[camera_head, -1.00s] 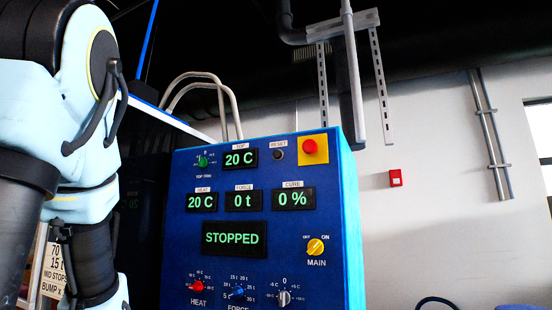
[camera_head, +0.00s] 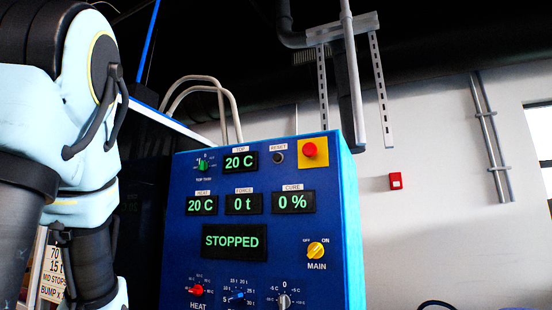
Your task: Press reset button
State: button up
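The blue control panel (camera_head: 180,235) stands in the middle of the view. The reset button (camera_head: 278,158) is a small dark round button under a "RESET" label, near the panel's top. It sits between the "20 C" top display (camera_head: 241,161) and a red mushroom button (camera_head: 309,149) on a yellow plate. The large display (camera_head: 234,241) reads "STOPPED". My arm fills the left edge of the view, apart from the panel in the picture. My gripper is not in view.
The yellow main switch (camera_head: 316,250) and the red heat knob (camera_head: 197,290) sit lower on the panel. Pale bent pipes (camera_head: 232,103) rise behind it. A small red box (camera_head: 395,181) is on the wall. A sign (camera_head: 53,270) shows at lower left, partly hidden by my arm.

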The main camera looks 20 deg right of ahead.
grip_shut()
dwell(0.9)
